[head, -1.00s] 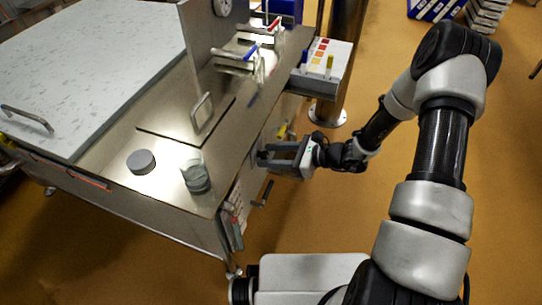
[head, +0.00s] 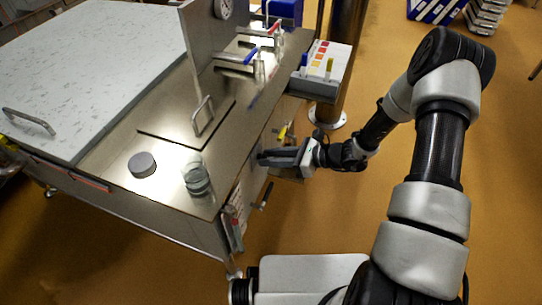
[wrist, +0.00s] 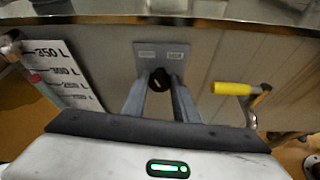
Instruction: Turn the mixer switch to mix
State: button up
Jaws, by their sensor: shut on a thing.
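The mixer switch (wrist: 160,80) is a dark round knob on a grey plate (wrist: 150,50) with two small labels, too small to read, on the front side of the steel vat in the wrist view. My gripper (wrist: 160,92) is in front of the plate, its two fingers on either side of the knob and shut on it. In the head view my gripper (head: 266,156) reaches left to the vat's side, and the switch is hidden there. Which way the knob points cannot be told.
A yellow-handled valve (wrist: 232,88) sits right of the switch, and a litre scale (wrist: 62,75) is to its left. On the vat top (head: 165,170) stand a glass jar (head: 196,178) and a grey disc (head: 142,164). A box with coloured patches (head: 322,68) is beyond my gripper.

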jog(key=m+g, duration=0.1)
jog(key=m+g+y+p, duration=0.1)
jog(key=m, duration=0.1)
jog(key=shift+w+d+f, duration=0.1)
jog(key=shift+w+f, duration=0.05)
jog(key=shift+w, duration=0.05)
jog(key=m+g+y+b, duration=0.1)
jog(key=m, duration=0.1)
jog(key=m+g, duration=0.1)
jog(key=m, duration=0.1)
jog(key=shift+w+f+y+b, duration=0.15)
jog(key=shift+y+b, duration=0.2)
jog(key=shift+y, duration=0.05)
jog(key=shift+m, duration=0.3)
jog(key=o, duration=1)
jog(key=d+r, duration=0.1)
jog(key=d, duration=0.4)
jog(key=d+r, duration=0.1)
jog(key=d, duration=0.5)
jog(key=d+r+p, duration=0.1)
jog(key=d, duration=0.5)
jog(key=shift+d+r, duration=0.1)
jog(key=shift+r, duration=0.05)
